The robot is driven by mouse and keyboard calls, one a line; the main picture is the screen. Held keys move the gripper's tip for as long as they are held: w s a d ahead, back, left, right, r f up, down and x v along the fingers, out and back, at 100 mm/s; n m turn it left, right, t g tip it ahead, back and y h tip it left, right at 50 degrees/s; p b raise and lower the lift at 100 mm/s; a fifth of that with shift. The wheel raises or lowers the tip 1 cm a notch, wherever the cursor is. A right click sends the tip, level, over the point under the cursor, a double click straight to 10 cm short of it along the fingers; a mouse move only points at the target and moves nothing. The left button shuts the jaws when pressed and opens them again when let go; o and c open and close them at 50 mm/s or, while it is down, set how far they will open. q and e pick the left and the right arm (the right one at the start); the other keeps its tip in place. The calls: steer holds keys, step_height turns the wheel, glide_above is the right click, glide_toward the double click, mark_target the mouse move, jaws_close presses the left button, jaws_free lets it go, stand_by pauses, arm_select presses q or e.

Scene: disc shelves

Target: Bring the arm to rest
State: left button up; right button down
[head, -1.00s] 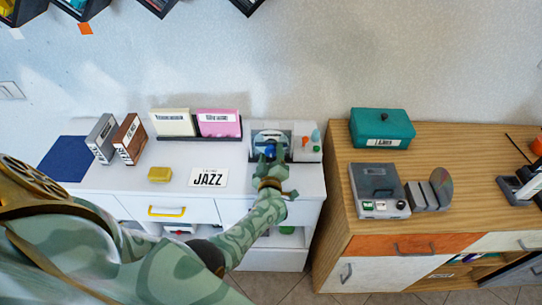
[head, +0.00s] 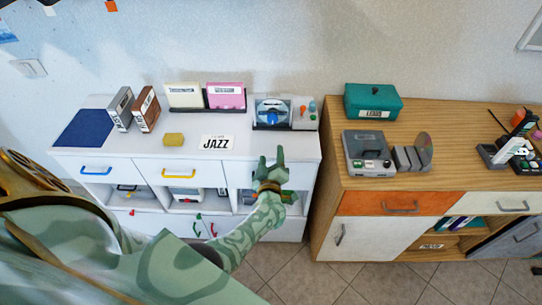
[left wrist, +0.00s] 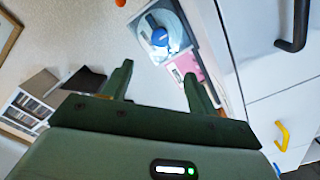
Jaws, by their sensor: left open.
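My left arm reaches in from the lower left of the head view. Its green gripper (head: 271,158) is in front of the white cabinet's front edge, below the disc station (head: 271,112). In the left wrist view the two fingers (left wrist: 158,85) stand apart with nothing between them. The disc station (left wrist: 164,28) shows beyond them, with a disc and a blue part on it. My right gripper is in neither view.
A wooden cabinet (head: 440,133) stands to the right with a grey device (head: 368,152) and a teal box (head: 373,102). Several drawer handles jut out.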

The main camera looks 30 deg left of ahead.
arm_select(q)
steer(key=d+f+m+g+h, duration=0.1)
steer(key=d+f+m+h, duration=0.6)
steer(key=f, duration=0.2)
steer(key=s+d+f+m+g+h+b, duration=0.1)
steer(key=s+f+m+g, duration=0.15)
steer(key=s+f, duration=0.35)
steer(key=s+d+f+m+g+h+b, duration=0.1)
steer(key=s+d+f+m+g, duration=0.15)
steer(key=s+f, duration=0.25)
steer(key=s+a+f+m+g, duration=0.1)
steer(key=s+f, duration=0.4)
steer(key=s, duration=0.8)
steer(key=s+a+f+m+g+b, duration=0.1)
steer(key=s+f+m+g, duration=0.2)
steer(key=s, duration=1)
steer(key=s+a+f+m+g+b, duration=0.1)
steer(key=s+f+g, duration=0.3)
steer(key=s, duration=0.9)
step_height(320, 180, down, 3)
steer(key=shift+a+f+m+g, duration=0.1)
steer(key=shift+a+m+g, duration=0.2)
steer(key=shift+a+m, duration=0.45)
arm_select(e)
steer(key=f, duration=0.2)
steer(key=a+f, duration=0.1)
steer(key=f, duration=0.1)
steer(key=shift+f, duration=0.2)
